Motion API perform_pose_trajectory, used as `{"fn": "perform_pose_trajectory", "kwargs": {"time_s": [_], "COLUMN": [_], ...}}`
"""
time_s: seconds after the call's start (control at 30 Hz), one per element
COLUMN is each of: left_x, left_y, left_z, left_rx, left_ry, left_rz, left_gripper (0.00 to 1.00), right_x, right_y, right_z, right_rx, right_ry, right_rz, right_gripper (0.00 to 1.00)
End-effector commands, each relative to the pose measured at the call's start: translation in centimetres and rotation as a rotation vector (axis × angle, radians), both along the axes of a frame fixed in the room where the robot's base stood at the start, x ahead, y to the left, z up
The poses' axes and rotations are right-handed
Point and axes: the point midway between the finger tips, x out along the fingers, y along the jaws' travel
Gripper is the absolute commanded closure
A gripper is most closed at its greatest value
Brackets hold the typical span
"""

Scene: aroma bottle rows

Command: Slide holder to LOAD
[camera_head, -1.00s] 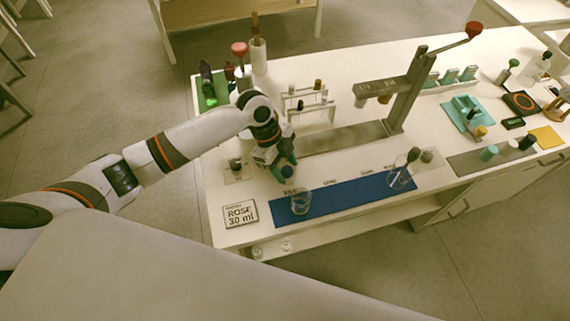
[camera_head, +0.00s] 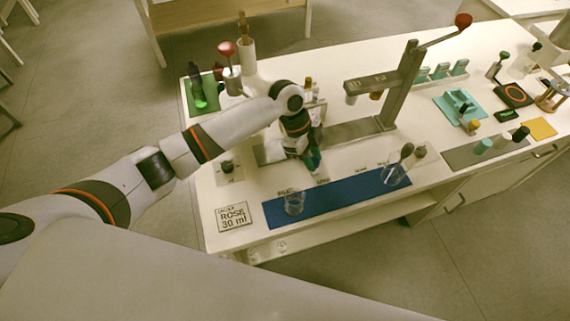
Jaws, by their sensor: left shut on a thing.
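My left gripper (camera_head: 313,163) reaches in from the left, fingers down, at the front edge of the grey metal rail (camera_head: 346,132). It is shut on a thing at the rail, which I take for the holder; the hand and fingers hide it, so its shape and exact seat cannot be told. The rail runs right to the foot of the press (camera_head: 398,92), which has a red-knobbed lever (camera_head: 463,21). A bare rail end shows left of the hand. I cannot read a LOAD mark. My right gripper is not in view.
A blue mat (camera_head: 340,196) lies in front, with a glass beaker (camera_head: 294,204) near its left end and another glass (camera_head: 392,176) at its right. A small rack partly shows behind the hand.

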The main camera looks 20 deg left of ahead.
Motion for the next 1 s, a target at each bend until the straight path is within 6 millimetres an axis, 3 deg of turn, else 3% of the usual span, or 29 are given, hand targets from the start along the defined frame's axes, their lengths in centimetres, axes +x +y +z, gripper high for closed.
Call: {"fn": "perform_pose_trajectory", "kwargs": {"time_s": [0.2,0.47,0.5,0.63,1.0], "left_x": [1.5,1.5,1.5,1.5,1.6], "left_y": [-1.8,-1.8,-1.8,-1.8,-1.5], "left_z": [-0.4,-0.3,-0.3,-0.3,0.3], "left_rx": [0.013,0.012,0.012,0.013,0.013], "left_ry": [0.002,0.002,0.004,0.003,0.002], "left_rz": [0.005,0.006,0.006,0.006,0.006], "left_gripper": [1.00,1.00,0.70,0.50,0.50], "right_x": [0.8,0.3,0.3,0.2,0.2], "right_y": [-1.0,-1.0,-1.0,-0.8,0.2], "right_z": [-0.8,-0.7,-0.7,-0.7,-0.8], "right_rx": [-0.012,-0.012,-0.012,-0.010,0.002], "right_ry": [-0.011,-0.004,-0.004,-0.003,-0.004], "right_rz": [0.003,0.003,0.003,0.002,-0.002], "right_gripper": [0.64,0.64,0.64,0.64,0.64]}}
